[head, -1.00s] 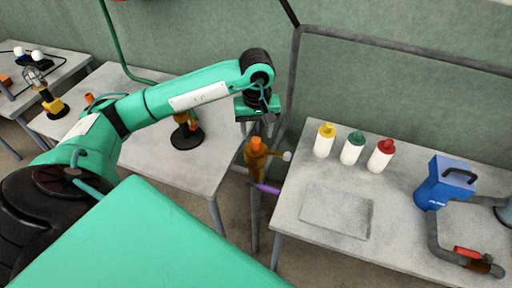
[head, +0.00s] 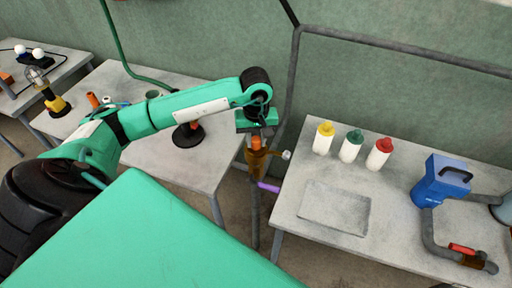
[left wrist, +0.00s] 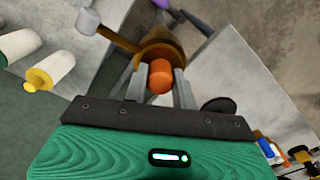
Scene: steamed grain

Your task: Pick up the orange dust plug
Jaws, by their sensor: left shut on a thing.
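The orange dust plug (head: 256,143) sits at the top of a brown pipe fitting (head: 258,164) between the two tables. My left gripper (head: 256,137) points down over it and is shut on it. In the left wrist view the plug (left wrist: 160,76) shows between the two grey fingers (left wrist: 162,88), with the fitting's round brown rim (left wrist: 161,42) behind it. I cannot tell whether the plug is still seated in the fitting. My right gripper is not in view.
The fitting has a side arm with a white end (head: 286,155) and a purple piece (head: 268,187) below. Yellow-, green- and red-capped bottles (head: 379,154) and a blue box (head: 442,182) stand on the right table (head: 310,240). A grey pipe (head: 299,70) runs close behind the gripper.

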